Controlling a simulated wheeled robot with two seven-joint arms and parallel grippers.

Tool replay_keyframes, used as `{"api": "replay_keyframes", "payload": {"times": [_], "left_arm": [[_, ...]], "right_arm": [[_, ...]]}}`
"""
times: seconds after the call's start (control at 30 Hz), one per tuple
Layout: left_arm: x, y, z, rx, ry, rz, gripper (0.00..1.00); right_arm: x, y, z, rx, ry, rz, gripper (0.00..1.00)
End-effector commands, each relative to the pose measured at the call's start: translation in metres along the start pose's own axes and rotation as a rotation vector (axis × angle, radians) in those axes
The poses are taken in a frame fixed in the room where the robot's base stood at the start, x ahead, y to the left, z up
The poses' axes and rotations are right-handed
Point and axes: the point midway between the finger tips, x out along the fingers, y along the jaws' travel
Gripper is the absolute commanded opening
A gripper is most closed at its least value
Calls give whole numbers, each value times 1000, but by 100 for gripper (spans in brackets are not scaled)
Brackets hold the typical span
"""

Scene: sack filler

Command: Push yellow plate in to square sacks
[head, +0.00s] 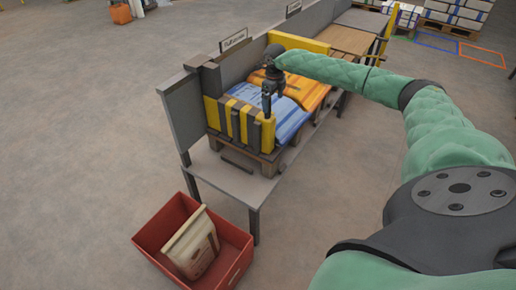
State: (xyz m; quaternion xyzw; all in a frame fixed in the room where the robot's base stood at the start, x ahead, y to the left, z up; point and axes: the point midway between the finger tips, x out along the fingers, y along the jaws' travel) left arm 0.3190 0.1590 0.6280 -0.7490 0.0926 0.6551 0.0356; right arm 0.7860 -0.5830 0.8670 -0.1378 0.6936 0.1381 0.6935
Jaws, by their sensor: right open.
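The yellow plate (240,122), with dark stripes, stands upright at the near end of the sacks on the grey bench. A blue sack (291,122) lies just behind it, and an orange sack (303,88) lies farther back. My right gripper (267,112) points down above the right part of the plate, by the near edge of the blue sack. It is open with nothing seen between its fingers. The view does not show clearly whether it touches the plate. My left gripper is not in view.
A red bin (235,266) with a beige sack (190,243) inside stands on the floor at the front. A grey panel (183,112) bounds the bench on the left. A wooden surface (342,38) lies beyond the sacks. Floor at left is clear.

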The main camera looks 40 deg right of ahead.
Motion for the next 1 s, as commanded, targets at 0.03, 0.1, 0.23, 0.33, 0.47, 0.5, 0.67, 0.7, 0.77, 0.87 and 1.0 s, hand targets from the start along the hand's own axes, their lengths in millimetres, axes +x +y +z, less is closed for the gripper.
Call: {"api": "replay_keyframes", "payload": {"times": [0.03,0.1,0.23,0.33,0.47,0.5,0.67,0.7,0.77,0.87,1.0], "left_arm": [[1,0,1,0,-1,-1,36],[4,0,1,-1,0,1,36],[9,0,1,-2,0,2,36],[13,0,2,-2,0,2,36],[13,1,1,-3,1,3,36],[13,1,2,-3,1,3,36],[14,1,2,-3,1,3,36],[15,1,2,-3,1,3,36],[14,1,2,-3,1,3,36],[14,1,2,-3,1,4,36],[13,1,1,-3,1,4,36]], "right_arm": [[0,-2,0,1,0,-1,100],[1,-6,0,2,-1,-1,100],[1,-20,0,3,-1,-1,100],[2,-31,0,4,0,-1,100],[-1,-38,0,2,0,-2,100],[0,-38,0,2,0,-2,100],[-1,-43,-1,4,0,-3,100],[-1,-44,-1,4,-1,-4,100],[-2,-45,-1,5,-1,-4,100],[-2,-45,-1,6,-2,-5,100],[-3,-41,-1,6,-3,-6,100]]}}
